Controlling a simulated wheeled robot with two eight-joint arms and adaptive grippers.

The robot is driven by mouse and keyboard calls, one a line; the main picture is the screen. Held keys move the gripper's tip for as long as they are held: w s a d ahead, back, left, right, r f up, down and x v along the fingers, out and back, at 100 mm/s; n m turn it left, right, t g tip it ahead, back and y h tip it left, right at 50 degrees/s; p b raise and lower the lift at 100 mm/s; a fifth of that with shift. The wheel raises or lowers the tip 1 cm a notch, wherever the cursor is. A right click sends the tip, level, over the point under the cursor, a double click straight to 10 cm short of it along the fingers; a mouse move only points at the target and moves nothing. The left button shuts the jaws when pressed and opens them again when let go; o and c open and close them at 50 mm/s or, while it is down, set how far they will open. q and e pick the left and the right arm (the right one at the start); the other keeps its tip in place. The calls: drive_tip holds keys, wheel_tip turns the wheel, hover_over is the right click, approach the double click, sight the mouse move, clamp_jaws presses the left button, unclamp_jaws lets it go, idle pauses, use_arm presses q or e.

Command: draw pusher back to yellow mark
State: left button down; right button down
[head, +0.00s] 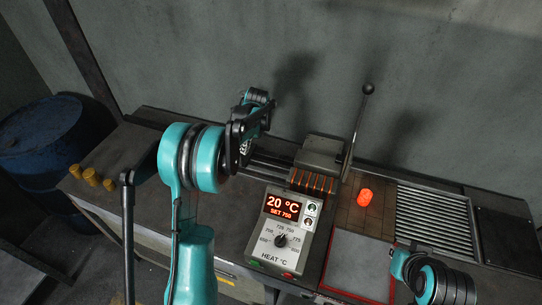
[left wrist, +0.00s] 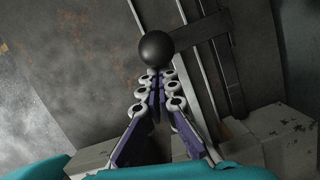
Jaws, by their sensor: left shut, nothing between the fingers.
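My left gripper (head: 244,145) is at the rear of the bench, over the left end of the dark rails (head: 270,164) that run to the heater. In the left wrist view its purple fingers (left wrist: 157,82) are shut together and empty. A black ball knob (left wrist: 157,48) shows just past the fingertips there; I cannot tell whether they touch it. Metal rails (left wrist: 203,80) run beside it. In the head view my arm hides the pusher's area, and I cannot make out the yellow mark in either view. My right gripper's fingers are not visible.
The grey heater (head: 322,152) has an upright lever with a black knob (head: 368,89). A control box (head: 284,232) reads 20 °C. Several yellow billets (head: 91,175) stand at left.

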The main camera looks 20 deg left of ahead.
use_arm(q)
drive_tip(key=a+p, duration=0.1)
drive_tip(key=a, duration=2.9)
drive_tip(key=shift+a, duration=0.3)
drive_tip(key=shift+d, duration=0.15)
